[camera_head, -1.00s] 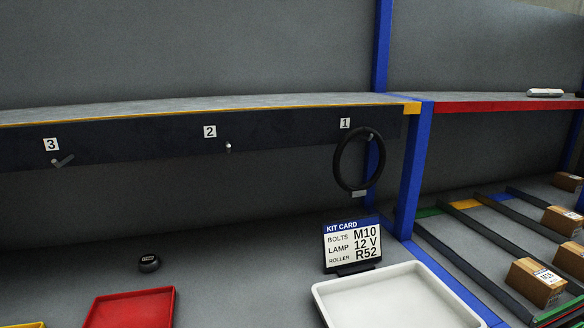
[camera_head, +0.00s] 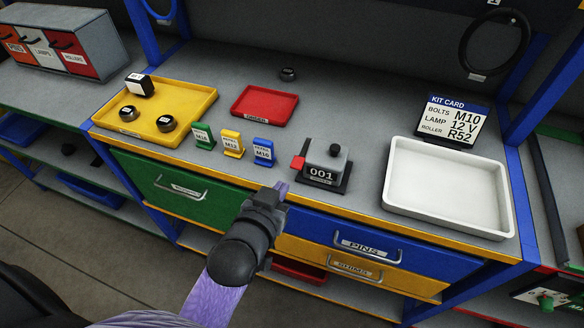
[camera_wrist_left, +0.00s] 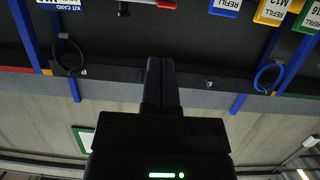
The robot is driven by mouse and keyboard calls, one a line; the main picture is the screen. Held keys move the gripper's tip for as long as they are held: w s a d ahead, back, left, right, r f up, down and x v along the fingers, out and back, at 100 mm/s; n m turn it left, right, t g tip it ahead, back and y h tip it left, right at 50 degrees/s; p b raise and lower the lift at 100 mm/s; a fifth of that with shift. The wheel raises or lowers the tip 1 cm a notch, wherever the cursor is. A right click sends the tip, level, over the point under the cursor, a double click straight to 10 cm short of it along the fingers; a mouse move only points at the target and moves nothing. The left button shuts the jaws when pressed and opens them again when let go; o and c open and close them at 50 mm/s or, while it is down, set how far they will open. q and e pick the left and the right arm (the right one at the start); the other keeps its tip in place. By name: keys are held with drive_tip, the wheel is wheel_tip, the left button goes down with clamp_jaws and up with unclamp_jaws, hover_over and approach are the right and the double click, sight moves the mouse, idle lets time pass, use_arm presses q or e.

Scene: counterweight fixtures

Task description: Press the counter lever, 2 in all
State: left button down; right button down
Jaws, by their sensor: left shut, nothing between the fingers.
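The counter (camera_head: 322,174) is a grey box on a dark base near the front edge of the workbench, and its display reads 001. Its red lever (camera_head: 298,162) sticks out on the left side. My left gripper (camera_head: 281,187) is shut and empty, just in front of the bench edge, below and left of the lever and apart from it. Its shut fingers also show in the left wrist view (camera_wrist_left: 161,85). A red and grey part at the top edge of that view is cut off, and I cannot tell what it is. My right gripper is not in view.
Refill cards, including a blue one (camera_head: 263,151), stand left of the counter. A white tray (camera_head: 447,222) is at the right, below the kit card (camera_head: 450,120). A yellow tray (camera_head: 190,142) and red tray (camera_head: 265,106) lie behind. Drawer handles (camera_head: 366,252) protrude below the edge.

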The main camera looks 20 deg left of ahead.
use_arm(q)
drive_tip(key=r, duration=0.3)
drive_tip(key=shift+s+a+r+t+y, duration=0.2)
drive_tip(key=shift+t+y, duration=0.1)
drive_tip(key=shift+t, duration=0.1)
drive_tip(key=b, duration=0.2)
approach(303, 153)
drive_tip(key=w+r, duration=0.4)
wheel_tip(303, 153, down, 4)
drive_tip(key=shift+a+r+b, duration=0.1)
drive_tip(key=shift+r+b, duration=0.1)
drive_tip(key=shift+b, duration=0.35)
